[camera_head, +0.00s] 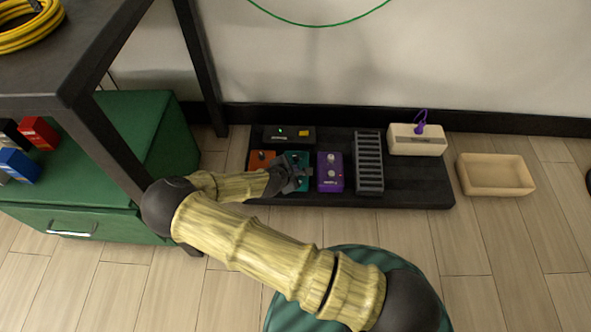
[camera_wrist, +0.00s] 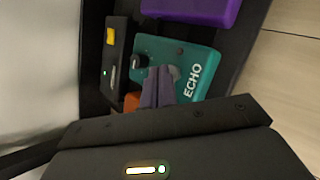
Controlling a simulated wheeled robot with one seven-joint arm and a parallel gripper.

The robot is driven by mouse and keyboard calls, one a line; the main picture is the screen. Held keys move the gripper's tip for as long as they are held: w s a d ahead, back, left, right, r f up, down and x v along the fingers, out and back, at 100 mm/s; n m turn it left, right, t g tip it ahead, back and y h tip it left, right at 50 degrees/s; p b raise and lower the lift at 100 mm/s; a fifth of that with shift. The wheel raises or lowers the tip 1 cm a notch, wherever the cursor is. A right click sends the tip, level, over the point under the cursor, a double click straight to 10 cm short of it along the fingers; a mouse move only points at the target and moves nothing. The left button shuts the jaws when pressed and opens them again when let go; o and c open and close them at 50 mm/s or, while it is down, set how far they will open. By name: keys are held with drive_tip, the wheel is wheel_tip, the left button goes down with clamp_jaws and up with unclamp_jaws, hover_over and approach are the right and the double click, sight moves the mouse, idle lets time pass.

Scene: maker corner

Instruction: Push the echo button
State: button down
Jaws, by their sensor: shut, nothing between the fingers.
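The echo pedal is a teal box marked ECHO (camera_wrist: 199,68) in the wrist view, with a dark knob and a round grey button (camera_wrist: 174,73) on its top. In the head view the teal pedal (camera_head: 302,184) shows partly behind my gripper, on a black pedalboard (camera_head: 420,188). My gripper (camera_head: 296,178) is shut and empty, over the pedal. In the wrist view its fingertips (camera_wrist: 158,72) lie between the knob and the button, overlapping the button's edge. I cannot tell whether they touch it.
An orange pedal (camera_head: 262,158) is left of the echo pedal, a purple pedal (camera_head: 330,172) right. A black box (camera_head: 289,133) sits behind. A ribbed grey pedal (camera_head: 369,162), a cream box (camera_head: 416,140) and a wooden tray (camera_head: 495,175) are farther right. A table leg (camera_head: 110,150) stands left.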

drive_tip(key=shift+r, duration=0.1)
wheel_tip(320, 180, up, 6)
drive_tip(key=p, duration=0.5)
drive_tip(key=shift+p, duration=0.4)
